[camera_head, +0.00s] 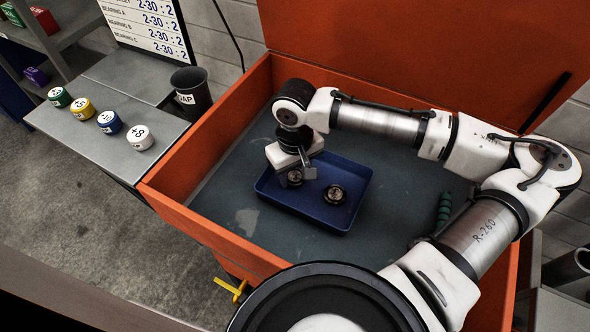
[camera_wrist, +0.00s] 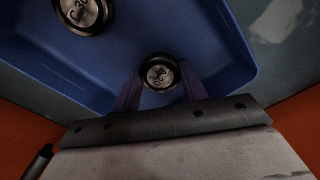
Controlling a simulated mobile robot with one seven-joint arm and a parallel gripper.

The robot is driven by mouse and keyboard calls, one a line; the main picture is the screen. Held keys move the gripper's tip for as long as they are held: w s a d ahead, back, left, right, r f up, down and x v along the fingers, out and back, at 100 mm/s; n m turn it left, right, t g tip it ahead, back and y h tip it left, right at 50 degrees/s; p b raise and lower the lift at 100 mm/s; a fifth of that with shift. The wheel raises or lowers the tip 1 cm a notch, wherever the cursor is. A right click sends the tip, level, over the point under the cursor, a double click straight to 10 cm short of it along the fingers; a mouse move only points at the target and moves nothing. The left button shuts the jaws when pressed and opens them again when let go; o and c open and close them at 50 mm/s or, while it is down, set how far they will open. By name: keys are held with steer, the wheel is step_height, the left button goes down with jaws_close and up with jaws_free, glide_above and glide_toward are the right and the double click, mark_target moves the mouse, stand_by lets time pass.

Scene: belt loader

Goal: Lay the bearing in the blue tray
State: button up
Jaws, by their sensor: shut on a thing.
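My gripper (camera_head: 299,174) is over the left part of the blue tray (camera_head: 339,166), pointing down. It is shut on a dark round bearing (camera_head: 294,179) with a light centre. In the wrist view this bearing (camera_wrist: 160,73) sits between the two fingers, with tray floor behind it. I cannot tell whether it touches the tray floor. A second bearing (camera_head: 334,194) lies in the right part of the tray. It also shows in the wrist view (camera_wrist: 83,12), marked with a C, apart from the held one.
The tray lies inside an orange bin (camera_head: 190,157) with high walls and a raised lid. A green-handled object (camera_head: 444,212) is at the right. Outside left, a grey bench (camera_head: 85,123) bears several coloured round pots and a dark cup (camera_head: 191,93).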

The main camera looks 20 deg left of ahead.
mark_target(295, 176)
steer(key=o, duration=1)
steer(key=shift+o, duration=0.2)
step_height(295, 176, up, 12)
steer(key=shift+r, duration=0.15)
